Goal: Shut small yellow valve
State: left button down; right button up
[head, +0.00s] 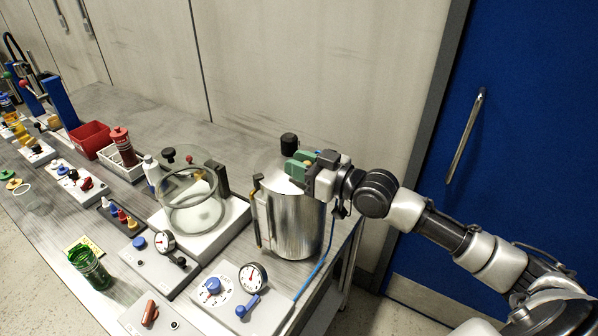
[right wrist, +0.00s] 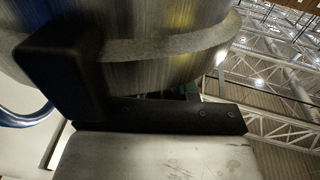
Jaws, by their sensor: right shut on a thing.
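A small yellow piece (head: 132,223), which looks like the small yellow valve, stands at the near end of a dark block beside red and blue pieces. Whether it is open or shut is too small to tell. My right gripper (head: 305,172) is far to its right, over the top of a shiny metal drum (head: 290,225). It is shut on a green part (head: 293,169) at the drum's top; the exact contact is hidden. In the right wrist view the drum wall (right wrist: 150,60) is very close, with dark parts in front. My left gripper is out of view.
A glass vessel (head: 192,212) on a white base stands between the yellow piece and the drum. Gauge panels (head: 240,310), a green glass (head: 90,270) and a red bin (head: 91,138) share the crowded bench. A blue door (head: 530,130) is at the right.

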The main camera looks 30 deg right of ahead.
jog(key=shift+r, duration=0.15)
jog(key=o, duration=0.9)
jog(key=shift+s+d+f, duration=0.3)
jog(key=shift+s+d, duration=0.05)
jog(key=shift+s, duration=0.1)
jog(key=shift+b+v, duration=1.15)
jog(key=shift+v, duration=3.65)
jog(key=shift+r, duration=0.15)
